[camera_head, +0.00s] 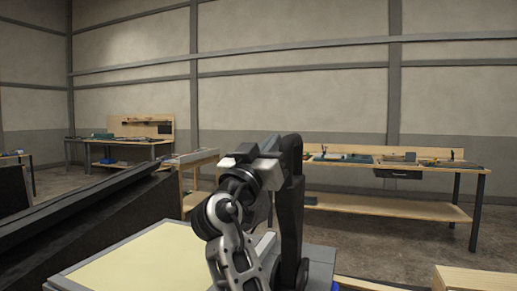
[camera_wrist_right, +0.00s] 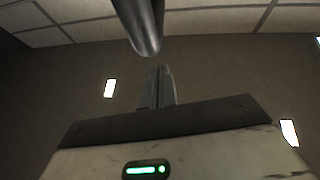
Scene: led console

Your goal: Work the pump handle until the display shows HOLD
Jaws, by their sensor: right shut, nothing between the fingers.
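My right gripper (camera_wrist_right: 159,72) shows in the right wrist view with its two grey fingers shut together and empty. A dark, rounded bar (camera_wrist_right: 142,22) comes down from the top of that view, just beyond the fingertips, with a gap visible between them. It may be the pump handle; I cannot tell for sure. In the head view my right arm rises in the middle and bends left at the top; its fingers cannot be made out there. No display reading is visible. My left gripper is not in view.
A dark sloped panel (camera_head: 95,205) rises at the left of the head view. A flat cream surface with a grey rim (camera_head: 75,284) lies in front. A long workbench (camera_head: 390,211) stands behind at right, another bench (camera_head: 125,143) at back left. Open floor lies between.

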